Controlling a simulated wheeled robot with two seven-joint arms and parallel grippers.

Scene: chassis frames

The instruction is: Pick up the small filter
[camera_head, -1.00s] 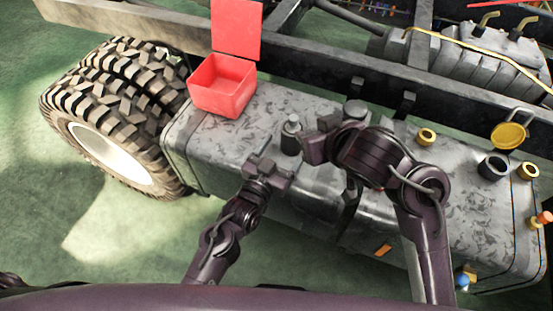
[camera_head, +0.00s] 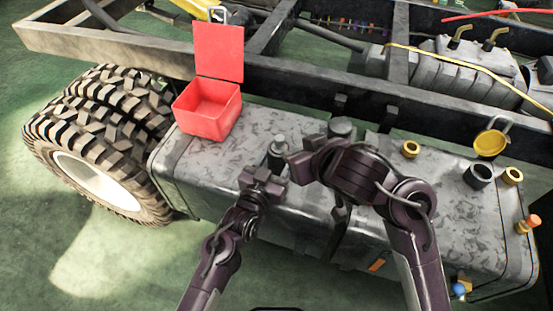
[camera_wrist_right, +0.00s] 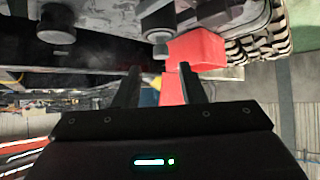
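A small grey cylinder with a lighter top, which looks like the small filter (camera_head: 277,150), stands upright on the grey tank (camera_head: 205,165). In the right wrist view the filter (camera_wrist_right: 160,50) shows beyond the fingers, near the middle of the gap between them. My right gripper (camera_head: 297,165) is beside the filter, on its right in the head view. In the wrist view this gripper (camera_wrist_right: 158,76) is open, with nothing held. My left gripper (camera_head: 262,182) is just below the filter in the head view, its fingers apart and empty.
An open red box (camera_head: 207,110) sits on the tank's left end, by the large tyre (camera_head: 95,135). A dark round cap (camera_head: 340,128) stands right of the filter. A chassis beam (camera_head: 300,80) runs behind the tank.

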